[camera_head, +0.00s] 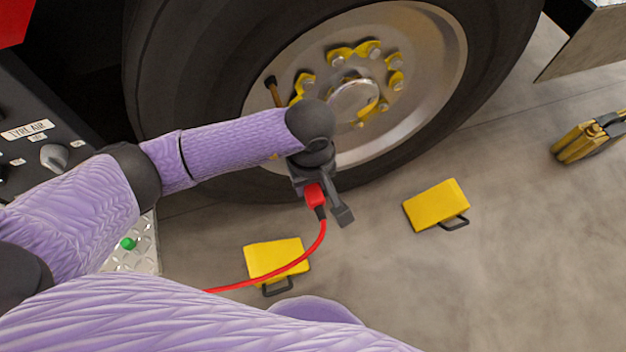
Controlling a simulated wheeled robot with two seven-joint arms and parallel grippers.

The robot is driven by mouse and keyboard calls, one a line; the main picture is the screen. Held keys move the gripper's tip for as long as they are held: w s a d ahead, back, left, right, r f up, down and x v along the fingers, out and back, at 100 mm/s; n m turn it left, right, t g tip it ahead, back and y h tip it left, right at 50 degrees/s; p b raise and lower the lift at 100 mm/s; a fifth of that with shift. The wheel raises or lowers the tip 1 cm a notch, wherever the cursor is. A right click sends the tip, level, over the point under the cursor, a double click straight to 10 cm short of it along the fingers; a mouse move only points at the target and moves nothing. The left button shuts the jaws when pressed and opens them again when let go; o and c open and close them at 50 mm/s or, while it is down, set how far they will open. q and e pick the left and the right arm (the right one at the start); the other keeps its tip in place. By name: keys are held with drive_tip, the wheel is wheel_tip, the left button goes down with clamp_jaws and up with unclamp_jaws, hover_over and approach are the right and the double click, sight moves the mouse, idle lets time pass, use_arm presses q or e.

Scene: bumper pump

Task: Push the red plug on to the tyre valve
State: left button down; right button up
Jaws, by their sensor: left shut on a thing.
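The red plug (315,194) is held in my left gripper (325,203), low in front of the wheel. The gripper is shut on it, and one dark finger shows to the right of the plug. A red hose (290,268) hangs from the plug and curves down to the left. The tyre valve (274,92) looks like a thin brass stem with a dark tip at the left of the wheel's rim. The plug is apart from the valve, below and to the right of it in the picture. My right gripper is out of view.
The big black tyre (185,75) surrounds a grey rim with yellow-marked nuts. Yellow chocks lie on the floor (433,204) (272,258), and another yellow item (583,142) stands at far right. A dark "TYRE AIR" panel (25,145) is at left. Floor at lower right is clear.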

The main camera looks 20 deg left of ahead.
use_arm(q)
drive_tip(key=shift+w+a+f, duration=0.15)
drive_tip(key=shift+w+a, duration=0.15)
drive_tip(key=shift+w, duration=0.05)
drive_tip(key=w+a+b, duration=0.2)
drive_tip(key=w, duration=0.1)
drive_tip(key=shift+w+a, duration=0.15)
drive_tip(key=shift+a, duration=0.15)
drive_tip(key=shift+w+a+b, duration=0.35)
drive_tip(key=shift+w+b, duration=0.1)
drive_tip(key=shift+w, duration=0.1)
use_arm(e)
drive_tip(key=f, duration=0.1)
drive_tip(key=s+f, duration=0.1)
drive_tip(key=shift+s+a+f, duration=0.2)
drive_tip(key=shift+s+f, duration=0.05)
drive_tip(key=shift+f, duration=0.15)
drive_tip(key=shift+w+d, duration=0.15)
use_arm(q)
drive_tip(key=shift+w+a, duration=0.1)
drive_tip(key=shift+w, duration=0.05)
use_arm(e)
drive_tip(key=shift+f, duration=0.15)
use_arm(q)
drive_tip(key=shift+w+a, duration=0.1)
drive_tip(key=shift+w, duration=0.05)
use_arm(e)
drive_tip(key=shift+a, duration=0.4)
